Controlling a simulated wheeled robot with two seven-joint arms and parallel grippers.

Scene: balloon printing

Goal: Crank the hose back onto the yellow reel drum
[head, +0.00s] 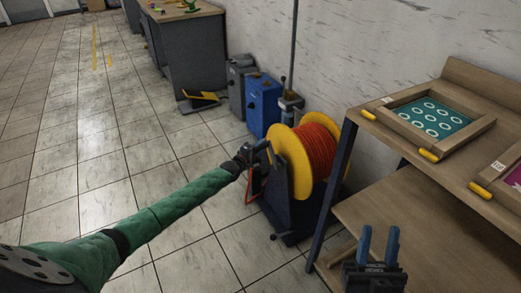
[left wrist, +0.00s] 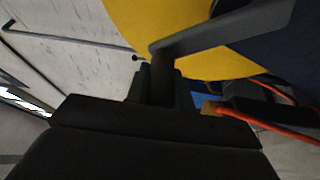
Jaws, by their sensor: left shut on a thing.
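The yellow reel drum (head: 292,158) stands on a dark blue frame on the floor, with orange hose (head: 320,150) wound between its flanges. My left gripper (head: 257,156) is at the drum's near left side, shut on the crank handle (left wrist: 161,78). In the left wrist view the grey crank arm (left wrist: 225,30) runs from the handle across the yellow flange (left wrist: 140,22). A stretch of orange hose with a brass-coloured end (left wrist: 212,108) shows below it. My fingertips are largely hidden around the handle. My right gripper (head: 378,243) is open and empty at the lower right.
A wooden shelf table (head: 400,150) with framed screens stands right of the reel, close to my right gripper. A blue box (head: 262,105) and a grey canister (head: 238,85) stand behind the reel by the wall. The tiled floor at left is clear.

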